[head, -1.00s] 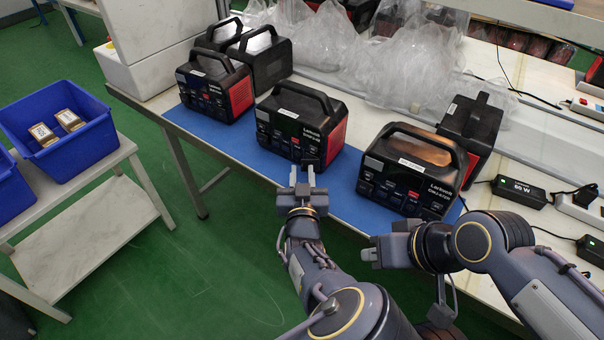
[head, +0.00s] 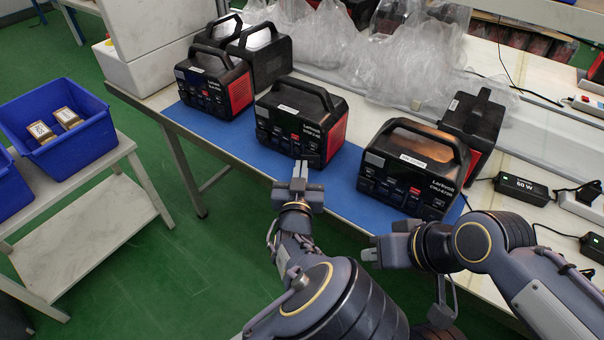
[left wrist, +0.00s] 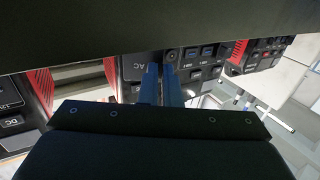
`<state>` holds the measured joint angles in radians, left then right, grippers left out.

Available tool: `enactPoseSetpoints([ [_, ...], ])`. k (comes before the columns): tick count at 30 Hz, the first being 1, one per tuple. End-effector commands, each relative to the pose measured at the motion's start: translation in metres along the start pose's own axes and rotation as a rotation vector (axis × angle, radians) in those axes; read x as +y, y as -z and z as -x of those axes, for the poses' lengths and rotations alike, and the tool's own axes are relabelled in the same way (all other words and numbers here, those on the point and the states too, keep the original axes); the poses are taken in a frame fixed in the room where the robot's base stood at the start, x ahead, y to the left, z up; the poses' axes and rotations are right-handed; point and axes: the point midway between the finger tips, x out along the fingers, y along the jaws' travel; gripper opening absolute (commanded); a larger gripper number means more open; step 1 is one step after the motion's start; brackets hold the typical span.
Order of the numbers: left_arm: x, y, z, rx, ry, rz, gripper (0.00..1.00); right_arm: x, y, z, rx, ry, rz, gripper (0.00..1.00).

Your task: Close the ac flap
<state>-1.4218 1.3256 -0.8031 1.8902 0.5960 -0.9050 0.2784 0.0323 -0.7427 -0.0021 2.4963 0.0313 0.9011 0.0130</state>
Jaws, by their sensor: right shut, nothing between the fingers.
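The middle black power station (head: 300,120) with a red side stands on the blue mat. My left gripper (head: 300,170) is just in front of the lower right of its front panel. Its fingers are close together and look shut, with nothing visible between them. In the left wrist view, the fingers (left wrist: 161,85) point at a dark panel (left wrist: 138,66) marked AC, beside rows of sockets. I cannot tell how far the AC flap is open or whether the fingers touch it. My right gripper (head: 376,252) is shut and empty, in front of the right power station (head: 410,170).
More power stations stand at the back left (head: 213,80) and far right (head: 470,135). Clear plastic bags (head: 360,50) lie behind. A side table with a blue bin (head: 60,125) stands at left. A strip of blue mat (head: 342,195) is bare between the stations.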

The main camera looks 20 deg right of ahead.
Motion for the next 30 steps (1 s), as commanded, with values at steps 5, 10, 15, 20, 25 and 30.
enactPoseSetpoints([
  [5,-0.008,-0.004,-0.006,0.003,-0.113,0.008,0.00,0.009,-0.010,-0.020,0.000,0.000,0.000,0.00],
  [10,-0.012,-0.004,-0.013,0.006,-0.239,0.011,0.00,0.017,-0.018,-0.036,0.000,0.000,0.000,0.00],
  [15,-0.015,-0.004,-0.019,0.008,-0.352,0.009,0.00,0.024,-0.027,-0.053,0.000,0.000,0.000,0.00],
  [20,-0.015,-0.002,-0.023,0.008,-0.435,0.004,0.00,0.029,-0.032,-0.063,0.000,0.000,0.000,0.00],
  [25,-0.014,-0.001,-0.025,0.004,-0.489,0.001,0.00,0.031,-0.035,-0.068,0.000,0.000,0.000,0.00],
  [30,-0.013,0.000,-0.026,0.003,-0.511,0.000,0.00,0.032,-0.035,-0.070,0.000,0.000,0.000,0.00],
])
